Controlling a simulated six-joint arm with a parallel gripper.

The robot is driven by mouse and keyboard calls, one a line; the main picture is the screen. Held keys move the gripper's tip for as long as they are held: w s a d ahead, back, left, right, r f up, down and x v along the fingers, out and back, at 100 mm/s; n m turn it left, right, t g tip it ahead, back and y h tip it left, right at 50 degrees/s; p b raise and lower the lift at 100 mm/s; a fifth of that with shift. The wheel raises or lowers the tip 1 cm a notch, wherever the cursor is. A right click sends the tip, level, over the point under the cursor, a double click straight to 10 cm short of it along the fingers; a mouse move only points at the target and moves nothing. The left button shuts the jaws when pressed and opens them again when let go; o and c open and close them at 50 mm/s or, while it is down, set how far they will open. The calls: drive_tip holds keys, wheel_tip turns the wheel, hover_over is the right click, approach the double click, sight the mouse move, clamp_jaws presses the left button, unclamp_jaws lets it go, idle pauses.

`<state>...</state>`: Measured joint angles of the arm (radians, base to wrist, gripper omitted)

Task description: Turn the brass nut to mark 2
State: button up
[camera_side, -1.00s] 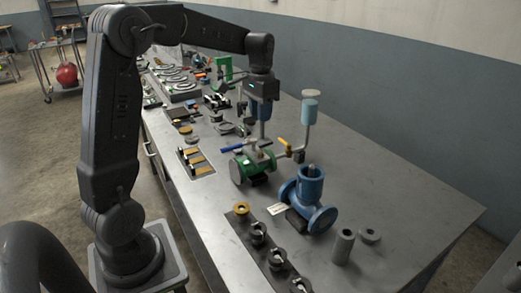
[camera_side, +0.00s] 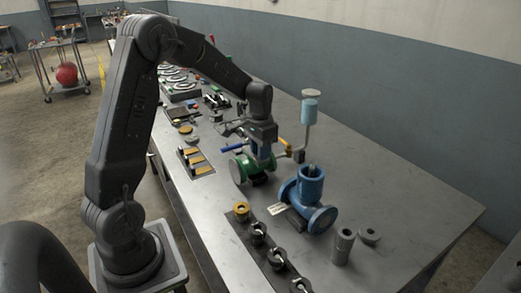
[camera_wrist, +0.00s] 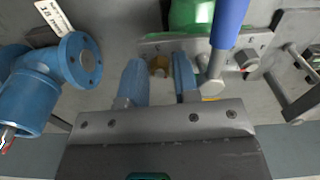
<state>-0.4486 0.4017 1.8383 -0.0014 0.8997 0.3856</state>
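I cannot tell how far the tips are above the plate. In the side view my gripper (camera_side: 262,158) is low over the green valve (camera_side: 241,169), and the nut is hidden there.
The valve's blue lever (camera_wrist: 230,22) rises close to my right fingertip. A blue flanged valve (camera_side: 311,190) stands nearby, as does an upright pipe with a light blue top (camera_side: 310,104). A dark strip with several fittings (camera_side: 243,224) lies in front. The table's right side is clear.

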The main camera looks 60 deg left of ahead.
drive_tip(key=shift+c, duration=0.2)
clamp_jaws()
drive_tip(key=n, duration=0.4)
drive_tip(key=shift+n, duration=0.3)
drive_tip(key=shift+o, duration=0.2)
unclamp_jaws()
